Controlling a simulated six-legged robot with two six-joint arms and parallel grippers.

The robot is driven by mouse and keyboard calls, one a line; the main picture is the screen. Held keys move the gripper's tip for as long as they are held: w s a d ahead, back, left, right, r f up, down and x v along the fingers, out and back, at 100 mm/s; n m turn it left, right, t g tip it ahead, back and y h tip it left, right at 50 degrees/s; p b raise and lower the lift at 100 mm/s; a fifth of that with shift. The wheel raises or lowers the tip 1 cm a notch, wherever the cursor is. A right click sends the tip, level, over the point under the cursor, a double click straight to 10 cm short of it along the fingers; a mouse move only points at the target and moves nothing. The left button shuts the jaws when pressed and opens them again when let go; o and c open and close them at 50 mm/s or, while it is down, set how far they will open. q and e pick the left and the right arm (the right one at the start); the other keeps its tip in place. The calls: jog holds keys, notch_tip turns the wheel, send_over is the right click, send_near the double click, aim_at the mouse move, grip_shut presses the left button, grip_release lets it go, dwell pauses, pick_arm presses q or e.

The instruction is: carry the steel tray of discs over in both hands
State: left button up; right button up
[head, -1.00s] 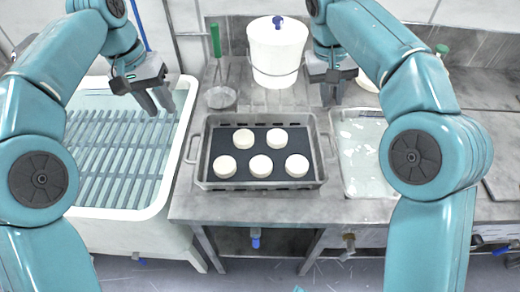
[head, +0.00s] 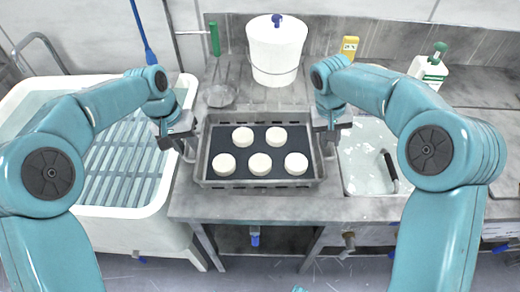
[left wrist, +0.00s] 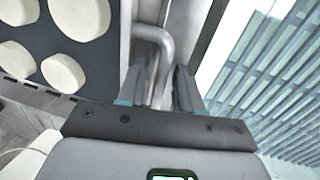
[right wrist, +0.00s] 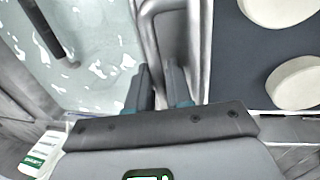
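The steel tray (head: 262,184) sits on the bench with several white discs (head: 260,164) on its dark mat. In the head view, my left gripper (head: 188,152) is at the tray's left handle. In the left wrist view, its fingers (left wrist: 158,88) are apart, with the left handle (left wrist: 158,45) between them. My right gripper (head: 329,147) is at the right handle, which it partly hides. In the right wrist view, its fingers (right wrist: 158,85) sit closer together at the right handle (right wrist: 172,30). Whether they press on it is unclear.
A white tub with a slatted rack (head: 115,165) stands left of the bench. A basin (head: 365,150) with a black-handled item (head: 390,170) is at right. A white bucket (head: 275,50), a yellow container (head: 350,47) and a green-capped bottle (head: 430,68) stand behind.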

pick_arm(q)
jog(key=shift+s, duration=0.2)
pick_arm(e)
jog(key=shift+s, duration=0.2)
pick_arm(q)
jog(key=shift+w, duration=0.15)
jog(key=shift+c, duration=0.9)
pick_arm(e)
jog(key=shift+w, duration=0.1)
jog(key=shift+c, duration=1)
pick_arm(q)
grip_shut()
pick_arm(e)
grip_shut()
pick_arm(q)
jog(key=shift+r, duration=0.15)
pick_arm(e)
jog(key=shift+r, duration=0.1)
